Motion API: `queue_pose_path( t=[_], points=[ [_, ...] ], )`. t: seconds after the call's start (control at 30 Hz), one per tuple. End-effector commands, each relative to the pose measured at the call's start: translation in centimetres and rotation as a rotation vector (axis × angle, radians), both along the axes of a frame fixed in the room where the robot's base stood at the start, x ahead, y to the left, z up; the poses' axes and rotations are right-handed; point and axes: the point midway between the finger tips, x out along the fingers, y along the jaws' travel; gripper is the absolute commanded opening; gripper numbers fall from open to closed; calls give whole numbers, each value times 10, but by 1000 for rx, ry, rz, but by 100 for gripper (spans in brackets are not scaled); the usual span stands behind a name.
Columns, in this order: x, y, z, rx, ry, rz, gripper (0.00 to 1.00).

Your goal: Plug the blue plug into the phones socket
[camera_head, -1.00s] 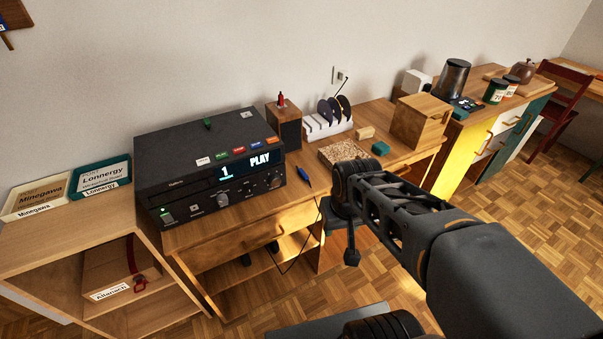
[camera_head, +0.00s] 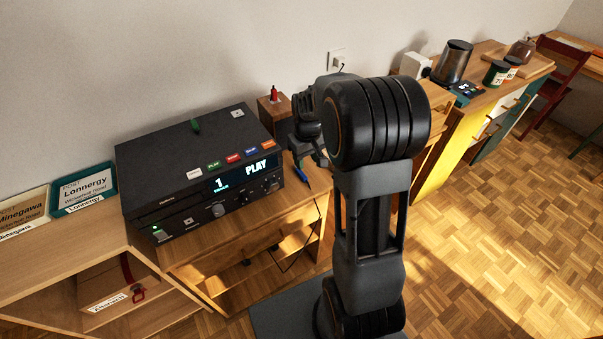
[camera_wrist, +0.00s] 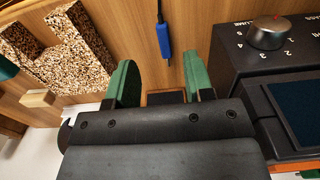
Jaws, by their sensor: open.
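The blue plug (camera_head: 300,174) lies on the wooden desk just right of the black player (camera_head: 165,170). It also shows in the wrist view (camera_wrist: 164,40), with a dark cable running from its far end. My gripper (camera_wrist: 160,78) is open and empty, its two green fingers apart. In the wrist view the plug is beyond the fingertips, roughly in line with the gap between them. In the head view my gripper is above the desk beside the plug, partly hidden by my arm. I cannot make out the phones socket on the player's front.
The player's knob (camera_wrist: 268,32) and front are close right of my gripper in the wrist view. A speckled block (camera_wrist: 60,50) and a small pale wooden block (camera_wrist: 38,98) lie to the left. Bare desk surrounds the plug.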

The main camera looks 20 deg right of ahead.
Motion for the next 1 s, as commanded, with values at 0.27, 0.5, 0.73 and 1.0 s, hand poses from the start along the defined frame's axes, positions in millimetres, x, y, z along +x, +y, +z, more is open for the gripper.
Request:
queue_pose_path(
  t=[0.27, 0.5, 0.73, 1.0],
  points=[
    [0, -1, -30, 0, 0, -3, 48],
    [0, 1, -48, 1, 3, -4, 48],
    [2, 2, -77, 0, 1, -5, 48],
    [2, 2, -84, 0, -1, -6, 48]
  ],
)
